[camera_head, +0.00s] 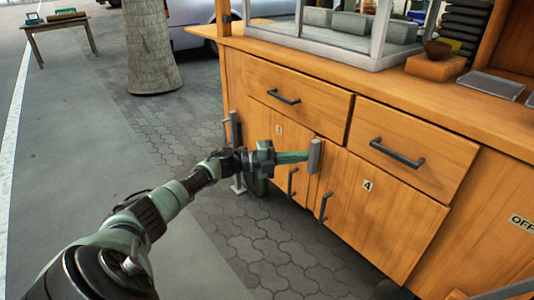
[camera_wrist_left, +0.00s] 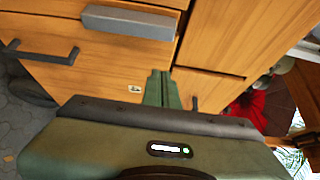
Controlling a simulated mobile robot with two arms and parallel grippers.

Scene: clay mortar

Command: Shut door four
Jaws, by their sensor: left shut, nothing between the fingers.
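Door four (camera_head: 385,225) is a wooden door in the lower front of the orange cart, with a small "4" label (camera_head: 367,185) and a dark handle (camera_head: 325,206) at its left edge. It looks close to flush with the front; I cannot tell if it is fully shut. My left gripper (camera_head: 304,156) reaches in from the left at the door's upper left corner, its green fingers together and empty. A grey upright block (camera_head: 315,156) is at the fingertips; contact is unclear. The shut fingers (camera_wrist_left: 160,88) also point at the wooden front in the wrist view. My right gripper is out of view.
Two drawers with dark handles (camera_head: 284,97) (camera_head: 397,153) sit above the doors. Another labelled door (camera_head: 265,150) is left of door four. A tree trunk (camera_head: 150,50) and a small table (camera_head: 60,35) stand farther back. Paving at left is clear.

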